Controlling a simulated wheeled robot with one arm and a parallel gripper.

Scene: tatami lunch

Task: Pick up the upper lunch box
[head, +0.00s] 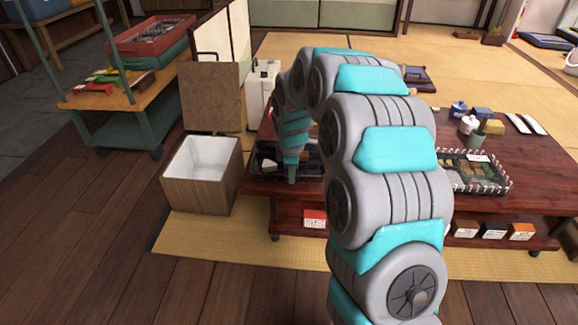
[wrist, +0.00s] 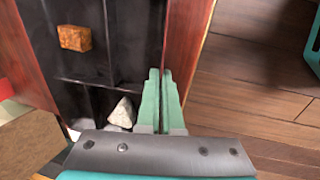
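A black lunch box with compartments lies at the left end of the low dark-red table; its front wall shows in the head view (head: 270,176), partly behind my arm. In the wrist view the lunch box (wrist: 130,40) holds a brown-orange cube and a white rice ball. My gripper (wrist: 160,73) is at its right wall in that view, one finger inside and one outside. The fingers are close together, with the thin rim between them. The gripper also points down at the box in the head view (head: 292,180). I cannot tell whether another box lies beneath.
An open wooden box with white lining (head: 200,160) stands left of the low table (head: 390,200). A tray with white-laced edges (head: 505,185) and small pots are on the table's right. A cart (head: 120,110) stands back left. Wood floor at front left is clear.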

